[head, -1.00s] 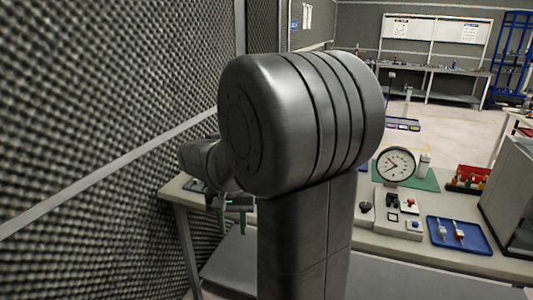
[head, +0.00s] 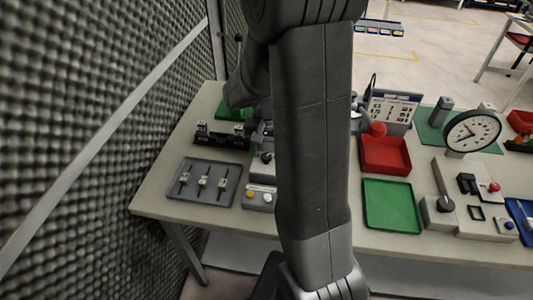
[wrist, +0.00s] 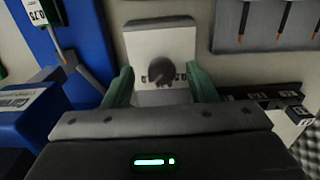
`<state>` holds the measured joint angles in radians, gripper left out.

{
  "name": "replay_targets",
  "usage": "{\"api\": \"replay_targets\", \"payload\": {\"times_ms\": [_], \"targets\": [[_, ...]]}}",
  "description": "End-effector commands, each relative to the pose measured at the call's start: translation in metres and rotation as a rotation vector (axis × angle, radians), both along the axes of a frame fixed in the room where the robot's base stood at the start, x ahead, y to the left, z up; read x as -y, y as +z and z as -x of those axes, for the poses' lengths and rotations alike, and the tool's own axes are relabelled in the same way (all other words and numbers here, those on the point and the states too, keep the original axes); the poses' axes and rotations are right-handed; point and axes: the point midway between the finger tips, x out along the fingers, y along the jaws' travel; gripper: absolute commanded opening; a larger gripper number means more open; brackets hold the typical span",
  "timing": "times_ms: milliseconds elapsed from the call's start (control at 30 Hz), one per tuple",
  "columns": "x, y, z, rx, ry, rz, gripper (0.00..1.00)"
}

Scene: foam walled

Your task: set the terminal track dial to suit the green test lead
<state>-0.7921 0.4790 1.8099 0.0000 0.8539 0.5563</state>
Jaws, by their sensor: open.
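In the wrist view a dark round dial (wrist: 160,72) sits on a pale box (wrist: 160,45), with dark marks partly hidden beside it. My gripper (wrist: 160,88) is open, its green fingers one on each side of the dial with a gap to both. I cannot tell how far above the dial the fingertips are, or read its setting. In the head view my arm hides most of the gripper and this box. I cannot make out a green test lead for certain.
A grey tray with three slim tools (head: 203,183) stands left of my arm, with a black rack (head: 222,136) behind it. A red bin (head: 385,155), a green tray (head: 392,205), a chart (head: 392,108) and a gauge (head: 472,131) stand right. A foam wall borders the left.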

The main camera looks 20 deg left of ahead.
Motion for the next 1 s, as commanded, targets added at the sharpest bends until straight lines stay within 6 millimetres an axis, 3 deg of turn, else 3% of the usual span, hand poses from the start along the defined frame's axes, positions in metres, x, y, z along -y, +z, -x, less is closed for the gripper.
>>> {"api": "replay_targets", "payload": {"times_ms": [200, 500, 533, 767, 1000], "targets": [[0.0, -0.016, 0.0, 0.0, 0.0, 0.0, 0.52], [0.0, -0.019, 0.0, 0.001, 0.0, -0.001, 0.52], [0.0, -0.019, 0.0, 0.001, 0.0, -0.001, 0.5], [0.0, -0.019, 0.0, 0.001, 0.0, -0.001, 0.07], [0.0, -0.019, 0.0, 0.001, 0.017, -0.001, 0.07]]}}
